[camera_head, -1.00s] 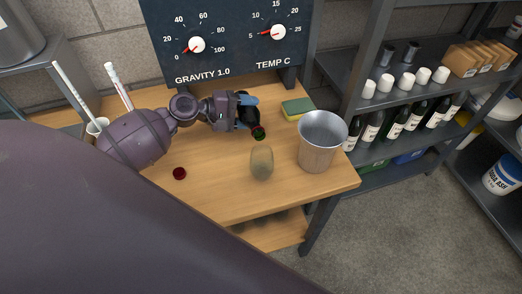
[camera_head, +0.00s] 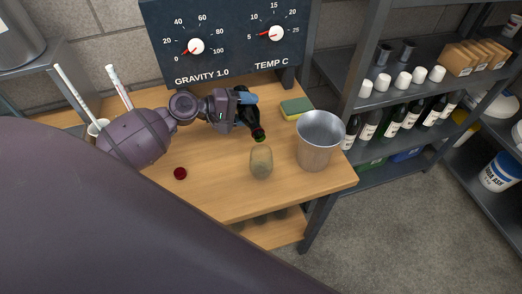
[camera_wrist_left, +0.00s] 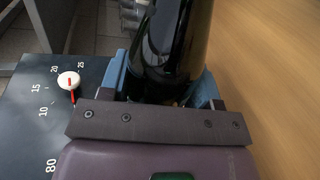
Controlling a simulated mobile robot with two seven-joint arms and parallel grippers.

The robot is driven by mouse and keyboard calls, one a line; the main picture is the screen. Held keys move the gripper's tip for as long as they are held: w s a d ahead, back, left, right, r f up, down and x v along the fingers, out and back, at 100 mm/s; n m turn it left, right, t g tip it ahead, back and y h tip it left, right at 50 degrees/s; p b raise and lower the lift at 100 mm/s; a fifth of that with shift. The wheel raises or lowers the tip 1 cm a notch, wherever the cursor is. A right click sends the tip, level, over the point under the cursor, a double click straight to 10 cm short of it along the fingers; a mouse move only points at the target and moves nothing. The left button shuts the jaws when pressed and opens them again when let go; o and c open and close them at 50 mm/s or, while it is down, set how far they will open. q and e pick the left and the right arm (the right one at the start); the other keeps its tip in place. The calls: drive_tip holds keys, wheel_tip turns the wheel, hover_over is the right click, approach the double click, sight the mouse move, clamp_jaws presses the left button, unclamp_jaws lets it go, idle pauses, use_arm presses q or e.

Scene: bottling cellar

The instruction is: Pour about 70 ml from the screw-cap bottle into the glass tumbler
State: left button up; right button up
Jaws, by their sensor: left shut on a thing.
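My left gripper (camera_head: 244,103) is shut on the dark screw-cap bottle (camera_head: 254,124). No stream of liquid can be made out, and the level in the tumbler is too unclear to tell. In the left wrist view the dark bottle (camera_wrist_left: 172,45) lies between the blue finger pads. A dark red cap (camera_head: 180,173) lies on the table left of the tumbler. My right gripper is not in view.
A metal bucket (camera_head: 319,142) stands close to the right of the tumbler. A sponge (camera_head: 296,107) lies behind it. A gauge panel (camera_head: 225,40) stands at the back. The table front (camera_head: 215,203) is clear.

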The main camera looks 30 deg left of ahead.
sight(246, 113)
use_arm(q)
drive_tip(key=shift+r+m, duration=0.3)
drive_tip(key=shift+r, duration=0.2)
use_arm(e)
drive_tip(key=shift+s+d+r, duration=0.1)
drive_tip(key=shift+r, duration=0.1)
use_arm(q)
drive_tip(key=shift+w+a+r+p, duration=0.1)
drive_tip(key=shift+w+a+p, duration=0.2)
drive_tip(key=shift+w+a, duration=0.1)
idle(0.5)
drive_tip(key=shift+r+m, duration=0.4)
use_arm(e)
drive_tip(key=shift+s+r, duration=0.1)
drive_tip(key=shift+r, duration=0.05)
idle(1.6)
